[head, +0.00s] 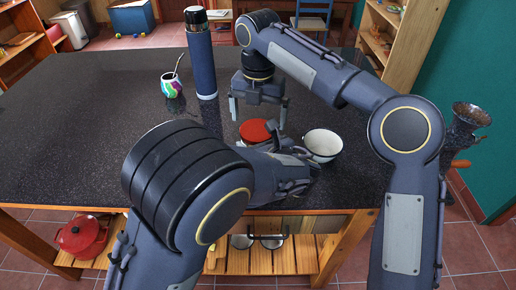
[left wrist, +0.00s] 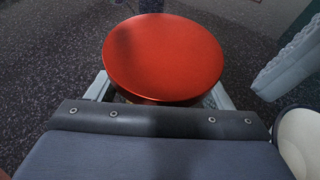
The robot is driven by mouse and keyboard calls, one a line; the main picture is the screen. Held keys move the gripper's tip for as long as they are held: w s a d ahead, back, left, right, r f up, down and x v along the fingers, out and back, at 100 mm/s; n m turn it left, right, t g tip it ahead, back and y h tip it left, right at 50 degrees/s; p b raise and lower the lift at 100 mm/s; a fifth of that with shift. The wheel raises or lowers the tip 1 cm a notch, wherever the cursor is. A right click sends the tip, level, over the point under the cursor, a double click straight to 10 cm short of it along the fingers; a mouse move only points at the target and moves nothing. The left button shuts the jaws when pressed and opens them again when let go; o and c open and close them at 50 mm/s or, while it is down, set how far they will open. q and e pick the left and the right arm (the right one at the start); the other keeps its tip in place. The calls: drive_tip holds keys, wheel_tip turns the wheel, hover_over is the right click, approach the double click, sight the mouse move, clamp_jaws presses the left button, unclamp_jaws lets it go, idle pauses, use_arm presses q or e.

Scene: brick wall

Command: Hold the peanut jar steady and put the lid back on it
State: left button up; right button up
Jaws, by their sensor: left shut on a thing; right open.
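The red round lid (head: 257,131) sits at the table's front, and in the left wrist view its top (left wrist: 163,57) fills the middle. The peanut jar is almost wholly hidden beneath the lid and behind my left arm. My left gripper (head: 262,146) is shut on the jar, its fingers showing on either side just below the lid. I cannot tell whether the lid is fully seated. My right gripper (head: 258,119) is open, pointing down above the lid with one finger to each side. One of its fingers shows at the right of the left wrist view.
A white bowl (head: 323,144) stands close right of the lid. A blue flask (head: 201,60) and a colourful cup with a straw (head: 172,84) stand farther back. The dark table (head: 70,120) is clear on the left. A red pot (head: 82,236) is on the lower shelf.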

sight(257, 129)
drive_tip(key=shift+r, duration=0.75)
drive_tip(key=shift+a+r+n, duration=0.1)
drive_tip(key=shift+r+n, duration=1.6)
drive_tip(key=shift+f, duration=4)
